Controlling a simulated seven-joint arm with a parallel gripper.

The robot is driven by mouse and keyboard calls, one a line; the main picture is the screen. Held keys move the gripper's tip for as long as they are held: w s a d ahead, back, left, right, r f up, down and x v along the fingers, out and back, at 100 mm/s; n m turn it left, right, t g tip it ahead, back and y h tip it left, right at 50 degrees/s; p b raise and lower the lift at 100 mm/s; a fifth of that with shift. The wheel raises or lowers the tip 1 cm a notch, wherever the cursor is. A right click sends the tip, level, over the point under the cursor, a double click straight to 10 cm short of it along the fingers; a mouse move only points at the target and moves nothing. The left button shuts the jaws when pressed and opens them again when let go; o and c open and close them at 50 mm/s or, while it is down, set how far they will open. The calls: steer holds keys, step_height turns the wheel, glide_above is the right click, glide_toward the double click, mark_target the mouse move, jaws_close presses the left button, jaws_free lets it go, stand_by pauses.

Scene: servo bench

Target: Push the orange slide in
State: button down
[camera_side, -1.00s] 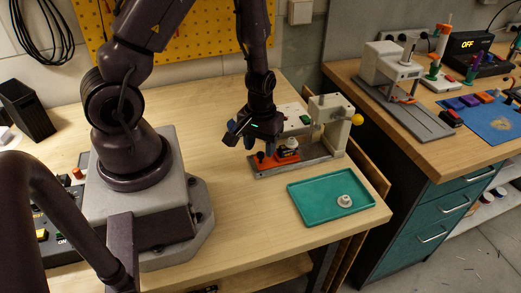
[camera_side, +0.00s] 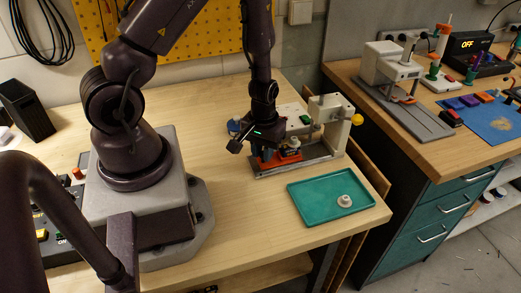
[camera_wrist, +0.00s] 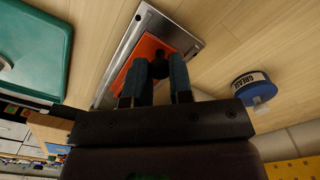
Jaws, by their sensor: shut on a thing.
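The orange slide (camera_side: 291,157) lies on the metal base (camera_side: 318,160) of a small bench press. It also shows in the wrist view (camera_wrist: 150,47), running along the metal channel. A small dark and white part stands on it. My gripper (camera_side: 264,157) is at the left end of the slide. In the wrist view my gripper's blue-grey fingers (camera_wrist: 158,78) are shut on the slide's dark knob (camera_wrist: 158,66). The fingers hide part of the knob and slide.
The press frame (camera_side: 328,112), with a yellow-knobbed lever, rises at the base's right end. A teal tray (camera_side: 310,204) with a white round part (camera_side: 345,201) lies in front. A blue grease tin (camera_wrist: 252,90) stands beside the base.

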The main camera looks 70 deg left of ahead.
mark_target(288, 144)
steer(key=w, duration=0.6)
steer(key=shift+w, duration=0.4)
steer(key=c, duration=1)
jaws_free()
step_height(288, 144, up, 13)
steer(key=shift+s, duration=0.1)
